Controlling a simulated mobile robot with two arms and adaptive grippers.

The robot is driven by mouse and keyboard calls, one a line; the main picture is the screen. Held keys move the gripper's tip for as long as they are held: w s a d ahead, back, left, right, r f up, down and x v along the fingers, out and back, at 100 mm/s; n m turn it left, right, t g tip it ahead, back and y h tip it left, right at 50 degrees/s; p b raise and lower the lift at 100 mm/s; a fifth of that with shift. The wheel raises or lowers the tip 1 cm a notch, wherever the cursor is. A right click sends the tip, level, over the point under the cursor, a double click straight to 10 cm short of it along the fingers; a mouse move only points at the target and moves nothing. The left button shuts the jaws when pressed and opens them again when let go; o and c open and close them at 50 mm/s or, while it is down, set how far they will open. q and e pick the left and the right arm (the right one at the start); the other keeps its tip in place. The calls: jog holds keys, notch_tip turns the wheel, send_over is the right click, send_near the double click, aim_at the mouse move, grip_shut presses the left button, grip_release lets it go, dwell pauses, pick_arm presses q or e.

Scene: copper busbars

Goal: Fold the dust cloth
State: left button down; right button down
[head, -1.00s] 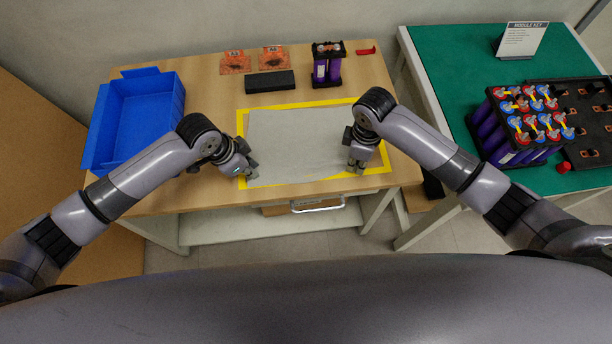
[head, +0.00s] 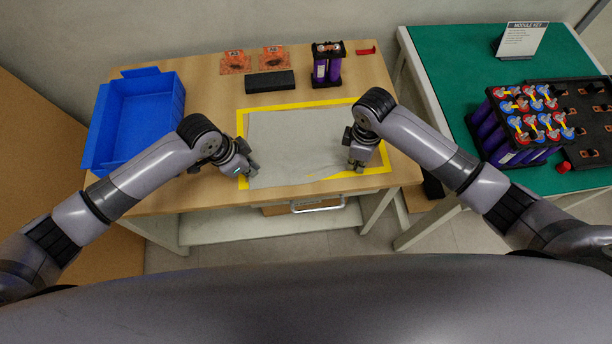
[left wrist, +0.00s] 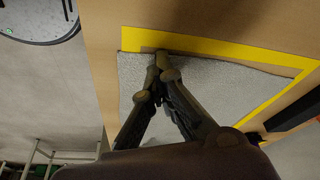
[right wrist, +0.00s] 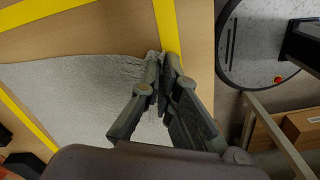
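The grey dust cloth (head: 295,135) lies spread out within the yellow tape border on the wooden table. My left gripper (head: 253,172) is at the cloth's near left part. In the left wrist view, its fingertips (left wrist: 162,62) are together on the cloth's edge (left wrist: 225,85), and the edge beside them bends up a little. My right gripper (head: 356,166) is at the near right corner. In the right wrist view, its fingertips (right wrist: 163,62) are close together with puckered cloth (right wrist: 80,95) between them. The fingers hide part of both pinched spots.
A blue bin (head: 138,118) stands left on the table (head: 215,95). A black block (head: 270,82), two orange cards (head: 233,63) and a purple cell module (head: 327,66) stand behind the cloth. A green table (head: 450,80) with more purple cells (head: 500,140) is at the right.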

jog(key=shift+s+f, duration=0.1)
